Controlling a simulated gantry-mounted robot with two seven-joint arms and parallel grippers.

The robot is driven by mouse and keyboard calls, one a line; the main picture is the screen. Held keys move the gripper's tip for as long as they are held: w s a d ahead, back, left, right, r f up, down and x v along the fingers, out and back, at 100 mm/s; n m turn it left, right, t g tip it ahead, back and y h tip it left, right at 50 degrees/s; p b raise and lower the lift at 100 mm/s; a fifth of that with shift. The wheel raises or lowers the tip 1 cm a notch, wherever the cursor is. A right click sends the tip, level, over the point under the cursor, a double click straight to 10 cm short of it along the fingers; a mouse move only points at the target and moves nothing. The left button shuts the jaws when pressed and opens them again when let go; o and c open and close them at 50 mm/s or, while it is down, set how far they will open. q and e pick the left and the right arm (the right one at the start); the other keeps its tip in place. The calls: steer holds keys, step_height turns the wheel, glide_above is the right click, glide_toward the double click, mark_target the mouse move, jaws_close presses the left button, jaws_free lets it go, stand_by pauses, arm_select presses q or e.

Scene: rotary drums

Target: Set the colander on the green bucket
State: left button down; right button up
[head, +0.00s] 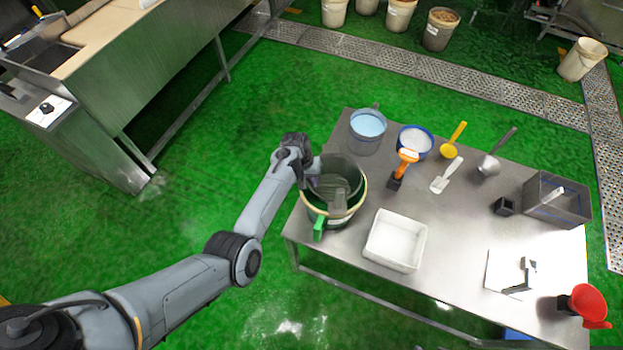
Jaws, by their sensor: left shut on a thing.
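The green bucket (345,213) stands at the left end of the steel table, with a pale rim and a green handle-like part at its front. The colander (338,170) is a dark grey bowl over the bucket's mouth, and its lower part appears inside the rim. My left gripper (310,178) comes in from the left and is shut on the colander's left edge. The fingertips are partly hidden, and I cannot tell whether the colander rests on the rim or hangs just above it. My right gripper is not in view.
The table's middle is mostly clear.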

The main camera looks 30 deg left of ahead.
arm_select(q)
steer(key=shift+b+x, duration=0.55)
steer(key=shift+x, duration=0.3)
steer(key=shift+a+f+b, duration=0.2)
steer(key=shift+f+b, duration=0.6)
steer(key=shift+f, duration=0.3)
steer(key=c, duration=1.3)
jaws_free()
steer(key=shift+o, duration=0.6)
steer(key=p+v, duration=0.8)
